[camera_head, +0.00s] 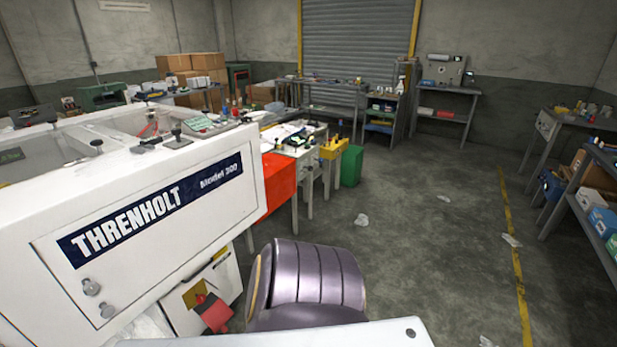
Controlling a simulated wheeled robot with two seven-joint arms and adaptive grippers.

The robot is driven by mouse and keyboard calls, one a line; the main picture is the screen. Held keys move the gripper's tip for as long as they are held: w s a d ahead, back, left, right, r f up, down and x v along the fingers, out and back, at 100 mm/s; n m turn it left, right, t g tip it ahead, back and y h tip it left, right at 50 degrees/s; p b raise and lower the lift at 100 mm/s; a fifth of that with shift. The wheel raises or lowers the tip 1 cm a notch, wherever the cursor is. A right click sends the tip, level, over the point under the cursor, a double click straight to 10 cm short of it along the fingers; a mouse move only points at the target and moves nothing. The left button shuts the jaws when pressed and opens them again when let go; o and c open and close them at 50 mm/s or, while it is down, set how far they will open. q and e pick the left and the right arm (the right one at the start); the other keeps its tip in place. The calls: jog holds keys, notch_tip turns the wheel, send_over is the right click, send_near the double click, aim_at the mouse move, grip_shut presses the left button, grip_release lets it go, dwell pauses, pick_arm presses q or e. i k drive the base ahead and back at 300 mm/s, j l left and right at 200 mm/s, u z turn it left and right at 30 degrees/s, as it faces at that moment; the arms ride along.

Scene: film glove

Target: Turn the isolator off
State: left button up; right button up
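A large white machine (190,225) marked "THRENHOLT Model 300" fills the left side. Low on its lower panel is a red part (214,314) with a dark portion, beside a yellow patch (196,294). This looks like the isolator, but it is small and partly cut by the angle. I cannot tell its switch position. Neither of my grippers shows in this view, so their distance from it is not visible.
A ribbed purple-grey rounded object (318,277) stands right of the red part; I cannot tell what it is. A red-sided unit (279,182) and a green bin (351,166) stand beyond the machine. Scraps litter the otherwise open floor (430,240); shelves (590,200) line the right.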

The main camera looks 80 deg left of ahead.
aim_at(202, 298)
jog(key=u, duration=3.85)
